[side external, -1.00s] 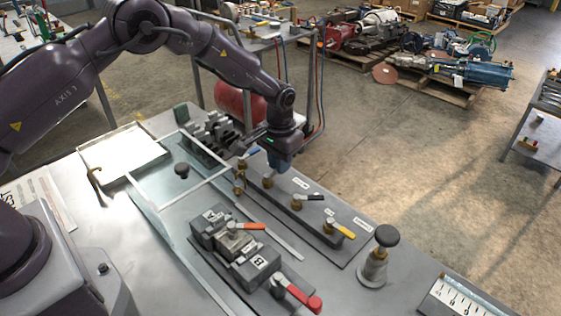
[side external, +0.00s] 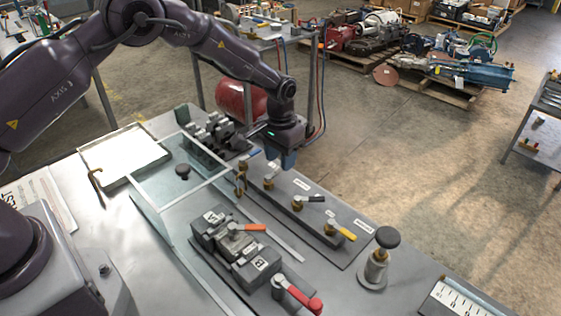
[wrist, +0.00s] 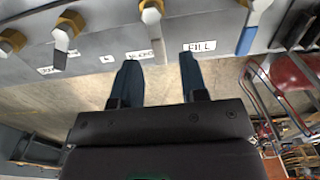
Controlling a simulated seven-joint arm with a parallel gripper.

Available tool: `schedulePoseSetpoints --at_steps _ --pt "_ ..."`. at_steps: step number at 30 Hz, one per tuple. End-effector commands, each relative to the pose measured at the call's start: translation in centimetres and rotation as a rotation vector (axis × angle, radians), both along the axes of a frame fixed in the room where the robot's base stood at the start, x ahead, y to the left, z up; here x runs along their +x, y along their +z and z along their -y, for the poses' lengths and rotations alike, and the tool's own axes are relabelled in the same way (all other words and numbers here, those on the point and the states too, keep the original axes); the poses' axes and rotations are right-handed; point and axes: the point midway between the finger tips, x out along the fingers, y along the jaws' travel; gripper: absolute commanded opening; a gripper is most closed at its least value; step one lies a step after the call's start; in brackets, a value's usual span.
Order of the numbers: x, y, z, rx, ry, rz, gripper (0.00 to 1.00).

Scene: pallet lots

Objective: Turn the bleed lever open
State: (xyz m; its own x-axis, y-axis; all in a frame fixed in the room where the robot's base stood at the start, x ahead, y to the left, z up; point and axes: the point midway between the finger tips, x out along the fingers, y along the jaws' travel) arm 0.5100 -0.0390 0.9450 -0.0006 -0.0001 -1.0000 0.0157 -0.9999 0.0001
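A grey valve panel (side external: 300,218) on the bench carries a row of brass valves with levers: a blue lever (side external: 253,153), a pale lever (side external: 271,173) partly by my fingers, a black lever (side external: 312,198) and a yellow lever (side external: 343,232). I cannot read which is labelled bleed. In the wrist view a FILL label (wrist: 200,47) is legible, near the blue lever (wrist: 248,38); a grey lever (wrist: 157,45) points between my fingers. My gripper (side external: 284,165) is above the panel's far edge, its fingers (wrist: 158,68) apart and empty.
A clamp fixture with orange and red handles (side external: 248,250) stands in front of the panel. A black-topped knob post (side external: 376,262) stands to its right. A clear-walled frame (side external: 160,205) is to the left. A red tank (side external: 240,98) and hoses are behind.

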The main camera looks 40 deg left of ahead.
Motion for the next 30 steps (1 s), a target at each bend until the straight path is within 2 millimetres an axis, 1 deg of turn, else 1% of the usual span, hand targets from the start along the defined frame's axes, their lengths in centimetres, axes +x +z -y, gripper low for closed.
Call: schedulePoseSetpoints --at_steps 1,9,12,15,18,21,30 --pt "0.1 1.2 0.0 0.0 0.0 0.006 0.4" --pt "0.1 7.2 0.0 0.0 0.001 0.006 0.4" --pt "0.1 8.9 0.0 0.0 0.001 0.005 0.4" --pt "0.0 10.1 0.0 0.0 0.001 0.003 0.4" --pt "0.0 10.7 0.0 0.0 0.001 0.001 0.4" --pt "0.0 11.0 0.0 0.0 0.001 0.001 0.4" --pt "0.1 10.9 0.0 0.0 -0.007 0.006 0.4"
